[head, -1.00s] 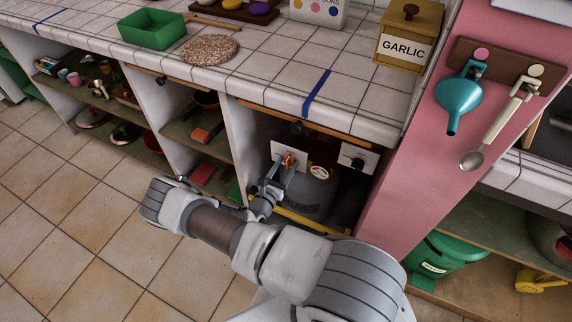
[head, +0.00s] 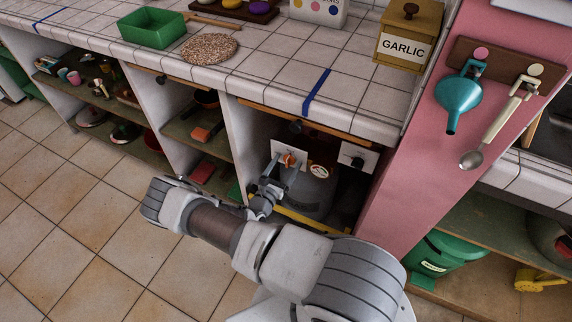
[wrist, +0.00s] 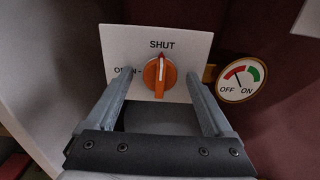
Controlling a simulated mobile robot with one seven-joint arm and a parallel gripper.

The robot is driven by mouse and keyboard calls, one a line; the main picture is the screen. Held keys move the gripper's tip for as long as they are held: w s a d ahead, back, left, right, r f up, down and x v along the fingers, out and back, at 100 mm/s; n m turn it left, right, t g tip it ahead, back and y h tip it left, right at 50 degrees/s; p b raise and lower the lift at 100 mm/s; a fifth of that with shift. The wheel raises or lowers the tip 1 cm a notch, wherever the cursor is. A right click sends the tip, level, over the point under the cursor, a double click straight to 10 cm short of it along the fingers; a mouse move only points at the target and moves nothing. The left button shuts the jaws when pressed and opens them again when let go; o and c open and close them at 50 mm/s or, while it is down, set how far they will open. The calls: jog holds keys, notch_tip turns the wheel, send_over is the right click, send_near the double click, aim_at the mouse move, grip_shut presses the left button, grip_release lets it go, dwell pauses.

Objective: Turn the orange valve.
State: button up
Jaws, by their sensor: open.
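The orange valve (wrist: 160,78) is a round knob on a white plate (wrist: 196,48). Its pointer stands upright at SHUT, with OPEN marked on the left. The valve also shows in the head view (head: 289,160), inside the open bay under the counter. My gripper (wrist: 159,82) is open, with one finger on each side of the knob in the wrist view. There is a gap between each finger and the knob. I cannot tell how far the fingertips are from the plate. In the head view my gripper (head: 279,178) is just below and left of the valve.
A round gauge (wrist: 242,80) sits right of the plate, its needle on the red OFF side. A black knob on a white plate (head: 358,160) is further right. The bay's pale left wall (head: 239,135) and the counter edge (head: 300,108) bound the space.

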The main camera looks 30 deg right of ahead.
jog(key=p+v, duration=0.2)
jog(key=v, duration=1.5)
jog(key=shift+s+a, duration=0.15)
notch_tip(320, 180, up, 25)
jog(key=m+g+y, duration=0.4)
jog(key=m+g, duration=0.8)
jog(key=m, duration=0.4)
jog(key=s+r+m+t+y, duration=0.3)
jog(key=s+r+m+y, duration=0.3)
jog(key=r, duration=0.6)
jog(key=s+r+m+t+y, duration=0.35)
jog(key=s+r, duration=0.45)
jog(key=r, duration=0.3)
notch_tip(320, 180, up, 14)
jog(key=p, duration=1.3)
jog(key=shift+a+y, duration=0.25)
jog(key=shift+y, duration=0.1)
jog(key=shift+s+f, duration=0.15)
jog(key=shift+f, duration=0.05)
